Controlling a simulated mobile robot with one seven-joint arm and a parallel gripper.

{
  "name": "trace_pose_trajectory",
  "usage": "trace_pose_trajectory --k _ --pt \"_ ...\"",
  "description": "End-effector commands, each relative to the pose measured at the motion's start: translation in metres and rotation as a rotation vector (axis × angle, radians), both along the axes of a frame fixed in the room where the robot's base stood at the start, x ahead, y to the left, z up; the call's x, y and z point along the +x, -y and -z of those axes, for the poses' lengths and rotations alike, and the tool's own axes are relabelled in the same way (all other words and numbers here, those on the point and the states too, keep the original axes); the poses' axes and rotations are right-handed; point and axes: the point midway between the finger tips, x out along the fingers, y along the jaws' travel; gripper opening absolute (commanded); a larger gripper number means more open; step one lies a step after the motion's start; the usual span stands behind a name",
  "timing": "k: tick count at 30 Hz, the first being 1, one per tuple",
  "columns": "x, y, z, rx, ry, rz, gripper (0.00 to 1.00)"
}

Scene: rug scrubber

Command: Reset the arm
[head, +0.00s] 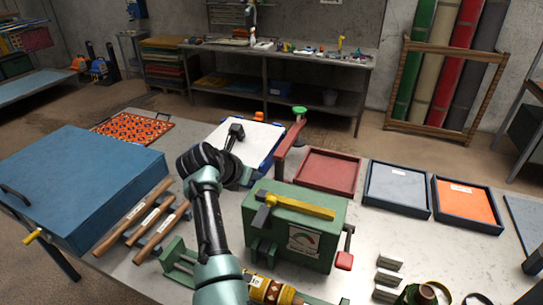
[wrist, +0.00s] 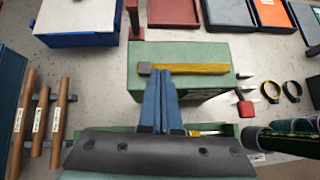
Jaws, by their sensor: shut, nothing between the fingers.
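My gripper (wrist: 162,76) shows in the wrist view with its two blue fingers together and nothing between them. Its tips appear over the near side of a green machine (wrist: 190,55); whether they touch it cannot be told. In the head view my arm rises from the bottom and bends over the table left of the green machine (head: 282,235); the fingers cannot be made out there. A yellow-handled tool (head: 300,205) lies on top of the machine, and in the wrist view it (wrist: 205,68) lies just beyond my fingertips.
A red lever (head: 292,140) with a green knob stands behind the machine. Left are wooden-handled rollers (head: 133,218) and a blue box (head: 80,180). A white, blue-edged tray (head: 262,140) and red, grey and orange trays (head: 465,202) lie behind. Small parts crowd the front right.

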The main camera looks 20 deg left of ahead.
Motion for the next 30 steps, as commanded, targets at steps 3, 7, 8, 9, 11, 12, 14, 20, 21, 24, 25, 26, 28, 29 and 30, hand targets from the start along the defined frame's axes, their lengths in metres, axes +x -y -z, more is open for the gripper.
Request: trace_pose_trajectory --k 3,7,8,9,11,12,14,20,21,24,25,26,28,29,30 --pt "0.0 0.0 -0.001 0.0 0.0 0.0 0.0" --pt "0.003 -0.001 -0.01 0.087 0.036 0.034 0.0" --pt "0.005 -0.002 -0.015 0.14 0.057 0.055 0.0" --pt "0.007 -0.003 -0.025 0.227 0.091 0.088 0.0" --pt "0.011 -0.002 -0.045 0.394 0.152 0.15 0.0" --pt "0.013 0.0 -0.062 0.521 0.194 0.194 0.0" --pt "0.014 0.006 -0.089 0.723 0.257 0.258 0.0" --pt "-0.003 0.05 -0.188 1.41 0.423 0.413 0.0" --pt "-0.011 0.063 -0.209 1.549 0.448 0.428 0.0" --pt "-0.039 0.098 -0.258 1.896 0.493 0.437 0.0" --pt "-0.05 0.109 -0.272 1.998 0.5 0.431 0.0" --pt "-0.062 0.121 -0.286 2.101 0.505 0.419 0.0" --pt "-0.093 0.148 -0.317 2.336 0.505 0.371 0.0" --pt "-0.108 0.16 -0.328 2.432 0.498 0.344 0.0" --pt "-0.129 0.174 -0.344 2.555 0.483 0.297 0.0"
